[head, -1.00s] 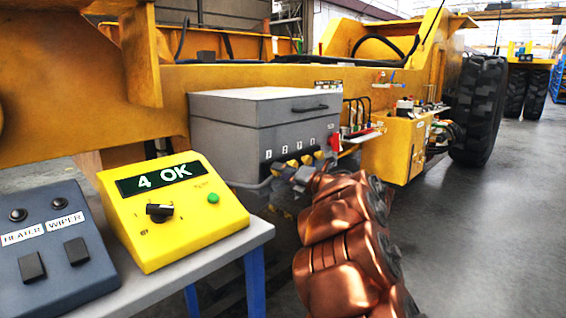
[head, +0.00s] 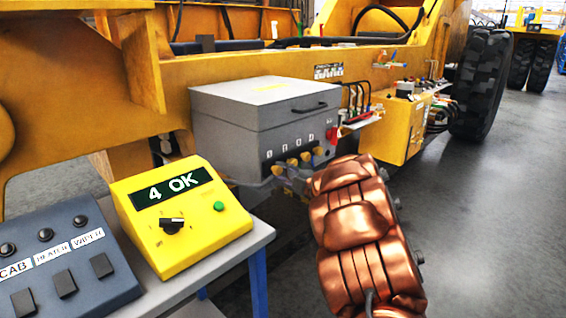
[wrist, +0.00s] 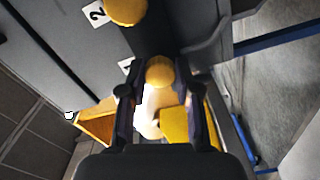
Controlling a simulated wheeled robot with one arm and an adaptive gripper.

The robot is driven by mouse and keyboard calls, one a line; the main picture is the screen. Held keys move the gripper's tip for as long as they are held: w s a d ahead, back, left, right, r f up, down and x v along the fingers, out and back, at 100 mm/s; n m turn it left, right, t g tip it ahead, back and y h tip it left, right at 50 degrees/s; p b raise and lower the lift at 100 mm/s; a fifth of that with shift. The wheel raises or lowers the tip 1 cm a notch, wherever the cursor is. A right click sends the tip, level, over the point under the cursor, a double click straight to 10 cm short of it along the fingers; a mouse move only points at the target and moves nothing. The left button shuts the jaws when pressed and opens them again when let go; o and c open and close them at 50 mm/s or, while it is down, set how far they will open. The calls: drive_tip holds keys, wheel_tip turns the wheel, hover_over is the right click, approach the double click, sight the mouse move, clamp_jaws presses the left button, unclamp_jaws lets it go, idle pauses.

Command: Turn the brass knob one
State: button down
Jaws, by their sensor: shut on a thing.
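A row of several brass knobs (head: 305,158) sits low on the front of a grey box (head: 250,125) in the head view. My gripper (head: 284,178) is at the left end of this row, small and partly hidden by my arm. In the wrist view my gripper (wrist: 158,88) has a finger on each side of a brass knob (wrist: 158,72) and is shut on it. This looks like end knob one; its white label is mostly hidden by a finger. Knob two (wrist: 126,8), beside the label "2", stands apart from the fingers at the top.
A yellow console (head: 180,215) reading "4 OK", with a black selector and green button, stands on a table (head: 225,265) left of my arm. A dark switch box (head: 60,265) is beside it. The yellow machine frame (head: 70,130) is behind. Floor (head: 480,230) at right is clear.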

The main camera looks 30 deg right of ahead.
drive_tip(key=m+p, duration=0.4)
drive_tip(key=shift+r+m+p, duration=0.15)
drive_tip(key=shift+m+p, duration=0.55)
drive_tip(key=shift+m, duration=0.1)
drive_tip(key=shift+f, duration=0.2)
drive_tip(key=c, duration=0.8)
unclamp_jaws()
drive_tip(key=shift+s, duration=0.1)
drive_tip(key=v, duration=1.1)
drive_tip(key=shift+s+d, duration=0.15)
drive_tip(key=shift+s, duration=0.25)
